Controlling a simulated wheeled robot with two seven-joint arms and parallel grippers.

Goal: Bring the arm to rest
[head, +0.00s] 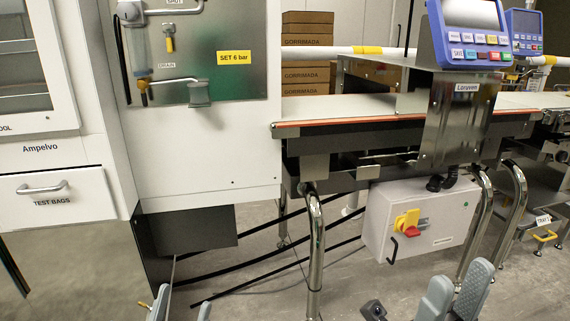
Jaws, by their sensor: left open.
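My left gripper (182,299) shows only its grey fingertips at the bottom edge, left of centre. Its two fingers stand apart with nothing between them, in front of the dark box under the panel cabinet. My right gripper (460,277) shows at the bottom right, in front of the conveyor's legs. Its two grey fingers stand apart with a gap between their tips, and I see nothing held. The rest of both grippers and most of both arms are below the frame.
The checkweigher belt (400,106) crosses at the right on bent chrome legs (315,240). A control box (380,224) with a red-yellow switch hangs beneath. A drawer (65,196) marked TEST BAGS and a panel cabinet (205,160) stand left. Open floor shows at bottom centre.

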